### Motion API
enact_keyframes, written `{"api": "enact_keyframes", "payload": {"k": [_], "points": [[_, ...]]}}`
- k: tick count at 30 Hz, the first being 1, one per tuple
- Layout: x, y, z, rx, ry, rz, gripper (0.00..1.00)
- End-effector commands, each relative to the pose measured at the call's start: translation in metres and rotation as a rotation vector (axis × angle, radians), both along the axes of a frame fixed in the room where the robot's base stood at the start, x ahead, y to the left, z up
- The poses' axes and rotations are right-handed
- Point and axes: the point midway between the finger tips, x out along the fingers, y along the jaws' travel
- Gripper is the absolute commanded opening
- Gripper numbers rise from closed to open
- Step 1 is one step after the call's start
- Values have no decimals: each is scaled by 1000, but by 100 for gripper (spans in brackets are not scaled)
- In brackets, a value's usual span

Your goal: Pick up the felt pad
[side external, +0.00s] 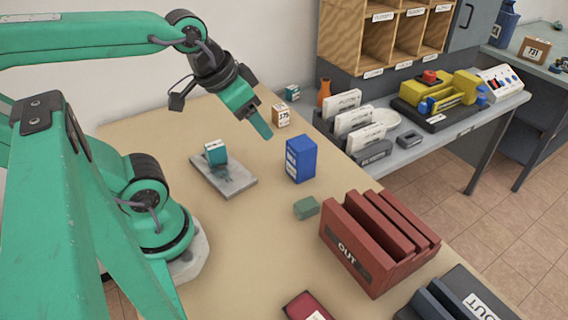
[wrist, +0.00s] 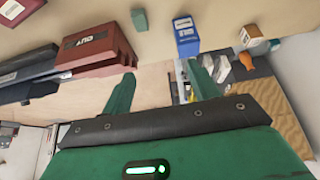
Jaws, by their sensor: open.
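A small grey-green block, which looks like the felt pad (side external: 306,208), lies on the tan table between the blue box and the red OUT rack. It also shows near the top of the wrist view (wrist: 140,21). My gripper (side external: 260,122) is in the air over the far part of the table, up and to the left of the pad in the side view. In the wrist view its two green fingers (wrist: 162,84) stand apart with nothing between them. The pad is clear of the fingers.
A blue box (side external: 301,160) stands upright close behind the pad. The red OUT rack (side external: 357,258) is to its right. A grey slab (side external: 236,188) with a teal-and-white block (side external: 215,153) lies to the left. A dark red item (side external: 302,308) is at the front edge.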

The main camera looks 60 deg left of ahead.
Motion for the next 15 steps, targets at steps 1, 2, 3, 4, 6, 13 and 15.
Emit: {"api": "enact_keyframes", "payload": {"k": [1,2,3,4,6,13,15], "points": [[0,0,0,0,0,0,60],[0,0,0,0,0,0,60],[0,0,0,0,0,0,60],[0,0,0,0,0,0,60],[0,0,0,0,1,0,60],[6,-2,-4,-3,25,-3,60],[11,-3,-7,-5,43,-4,60]]}}
